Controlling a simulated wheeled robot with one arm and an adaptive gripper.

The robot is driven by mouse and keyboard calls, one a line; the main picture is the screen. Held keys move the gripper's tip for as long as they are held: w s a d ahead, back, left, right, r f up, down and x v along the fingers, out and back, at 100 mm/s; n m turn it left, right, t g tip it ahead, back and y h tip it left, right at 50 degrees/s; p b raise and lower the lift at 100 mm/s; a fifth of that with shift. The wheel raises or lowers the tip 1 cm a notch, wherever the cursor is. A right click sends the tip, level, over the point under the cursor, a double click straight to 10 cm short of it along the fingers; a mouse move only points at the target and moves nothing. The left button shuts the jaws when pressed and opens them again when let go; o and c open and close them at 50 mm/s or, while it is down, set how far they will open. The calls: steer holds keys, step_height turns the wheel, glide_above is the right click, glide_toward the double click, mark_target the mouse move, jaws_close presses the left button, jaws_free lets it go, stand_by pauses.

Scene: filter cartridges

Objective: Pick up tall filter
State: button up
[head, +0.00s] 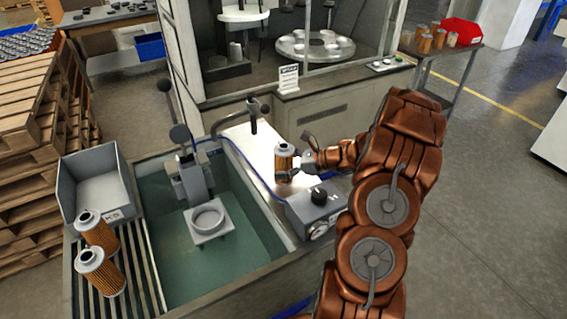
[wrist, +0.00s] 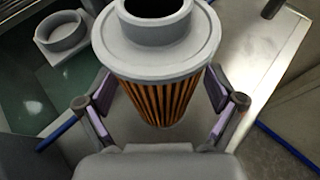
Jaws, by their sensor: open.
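A filter (head: 284,162) with a grey cap and orange pleats stands upright on the bright ledge beside the tank. In the wrist view, the same filter (wrist: 158,98) fills the space between the two fingers of my gripper (wrist: 158,84). The fingers are open, one on each side of its pleated body, below the wide cap; whether the pads touch it cannot be told. In the head view, my gripper (head: 303,164) reaches it from the right. Two more orange filters (head: 97,230) (head: 101,272) stand on the slatted rack at left.
The tank (head: 155,240) holds a fixture with a round ring (head: 208,219), also in the wrist view (wrist: 60,32). A grey control box (head: 312,212) sits by my arm. A grey bin (head: 92,187) is at left. A bent pipe (head: 254,118) rises behind the filter.

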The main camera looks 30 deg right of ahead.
steer(key=shift+c, duration=0.3)
steer(key=c, duration=1.3)
steer(key=shift+o, duration=0.2)
steer(key=shift+r, duration=0.1)
